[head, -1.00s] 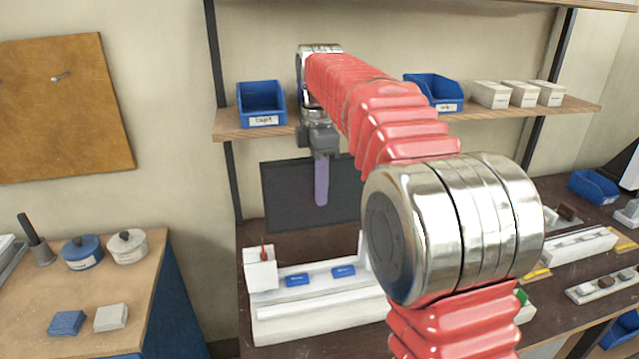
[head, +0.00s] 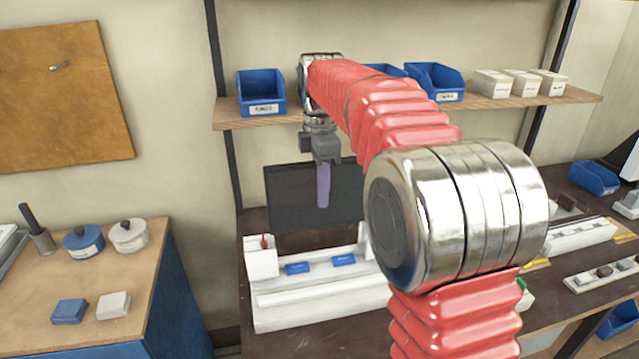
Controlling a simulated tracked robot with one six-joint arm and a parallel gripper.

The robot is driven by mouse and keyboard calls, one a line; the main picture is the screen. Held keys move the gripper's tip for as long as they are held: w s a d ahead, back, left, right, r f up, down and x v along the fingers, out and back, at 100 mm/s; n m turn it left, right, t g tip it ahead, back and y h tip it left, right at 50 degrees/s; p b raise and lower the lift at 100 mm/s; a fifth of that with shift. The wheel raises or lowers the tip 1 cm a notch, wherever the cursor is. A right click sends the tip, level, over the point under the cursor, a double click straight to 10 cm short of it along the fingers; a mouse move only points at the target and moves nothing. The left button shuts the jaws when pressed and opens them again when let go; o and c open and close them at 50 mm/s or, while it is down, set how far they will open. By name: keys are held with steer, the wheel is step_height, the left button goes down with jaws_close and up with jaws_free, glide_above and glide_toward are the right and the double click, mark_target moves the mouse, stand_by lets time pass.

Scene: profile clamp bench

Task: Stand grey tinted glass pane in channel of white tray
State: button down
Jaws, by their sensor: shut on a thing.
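The grey tinted glass pane (head: 292,203) is a dark, upright rectangle in the head view. My gripper (head: 323,190) is shut on it, with a purple-grey finger lying over its near face. A long white tray (head: 325,310) lies on the dark bench below, with a raised white block (head: 261,258) at its left end. The pane's lower edge shows just above the tray's back edge in the picture; I cannot tell whether it is directly over the channel. The channel itself is not clear. My arm hides the tray's right end and may cover the pane's right edge.
Two small blue blocks (head: 297,268) lie on the tray. A shelf (head: 400,111) with blue bins and white boxes crosses above. Other white fixtures (head: 583,236) stand at right. A wooden-topped side table (head: 100,265) with pots is at left, beyond a gap.

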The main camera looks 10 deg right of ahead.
steer(key=shift+f, duration=1.3)
steer(key=shift+f, duration=0.4)
stand_by(0.7)
step_height(320, 180, down, 9)
steer(key=shift+f, duration=0.2)
stand_by(4.2)
steer(key=c, duration=1.5)
jaws_free()
